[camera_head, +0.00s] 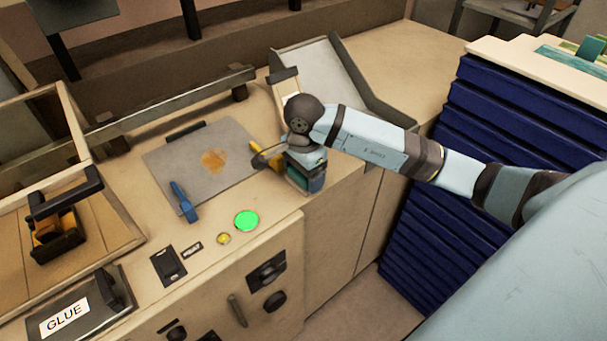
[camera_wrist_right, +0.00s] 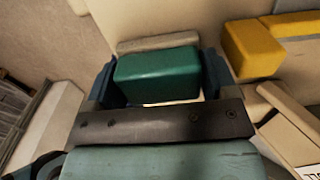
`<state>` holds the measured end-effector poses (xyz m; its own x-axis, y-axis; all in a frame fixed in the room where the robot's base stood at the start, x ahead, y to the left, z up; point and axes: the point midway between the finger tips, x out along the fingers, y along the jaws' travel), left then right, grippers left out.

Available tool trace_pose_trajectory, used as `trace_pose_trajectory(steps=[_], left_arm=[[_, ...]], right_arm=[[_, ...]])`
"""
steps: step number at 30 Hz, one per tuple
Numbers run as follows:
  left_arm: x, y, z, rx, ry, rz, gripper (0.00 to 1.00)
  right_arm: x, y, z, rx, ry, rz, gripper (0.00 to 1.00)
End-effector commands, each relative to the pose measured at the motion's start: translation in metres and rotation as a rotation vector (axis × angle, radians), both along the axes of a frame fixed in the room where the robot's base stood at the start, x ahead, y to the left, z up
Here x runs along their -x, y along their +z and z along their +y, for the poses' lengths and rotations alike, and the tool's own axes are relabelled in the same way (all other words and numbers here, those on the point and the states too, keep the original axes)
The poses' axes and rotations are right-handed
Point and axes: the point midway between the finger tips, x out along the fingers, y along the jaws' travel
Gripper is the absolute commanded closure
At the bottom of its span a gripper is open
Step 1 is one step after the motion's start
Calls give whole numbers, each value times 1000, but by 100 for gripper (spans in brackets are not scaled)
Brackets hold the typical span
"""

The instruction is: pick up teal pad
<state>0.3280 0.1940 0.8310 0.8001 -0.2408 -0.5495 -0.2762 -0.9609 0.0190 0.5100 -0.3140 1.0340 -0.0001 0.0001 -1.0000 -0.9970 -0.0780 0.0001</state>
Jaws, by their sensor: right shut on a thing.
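The teal pad (camera_wrist_right: 157,76) is a rounded block between the two dark blue fingers of my right gripper in the right wrist view. A pale grey-beige strip (camera_wrist_right: 157,43) lies along its far side. In the head view my right gripper (camera_head: 306,178) is shut on the pad at the front right edge of the tan worktop, right of the grey plate. The arm and fingers hide most of the pad there. I cannot tell whether the pad touches the worktop. My left gripper is not in view.
A yellow block (camera_wrist_right: 252,50) is close to the right finger. The grey plate (camera_head: 215,180) bears a brown patch and a blue handle (camera_head: 183,201). A green button (camera_head: 246,221) is in front. A grey tray (camera_head: 318,70) stands behind; a blue stack (camera_head: 520,115) stands right.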

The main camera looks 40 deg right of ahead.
Motion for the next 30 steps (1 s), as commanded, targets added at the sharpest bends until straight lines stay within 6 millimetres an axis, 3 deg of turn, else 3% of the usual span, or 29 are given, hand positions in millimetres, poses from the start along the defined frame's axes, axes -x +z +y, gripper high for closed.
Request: trace_pose_trajectory(steps=[5,11,21,30], left_arm=[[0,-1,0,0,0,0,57],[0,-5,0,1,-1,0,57],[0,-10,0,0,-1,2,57],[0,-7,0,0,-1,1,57]], right_arm=[[0,7,0,1,0,-1,45],[-1,35,0,2,1,-5,45],[-1,135,-1,3,1,-8,45],[-1,186,0,2,0,-3,45]])
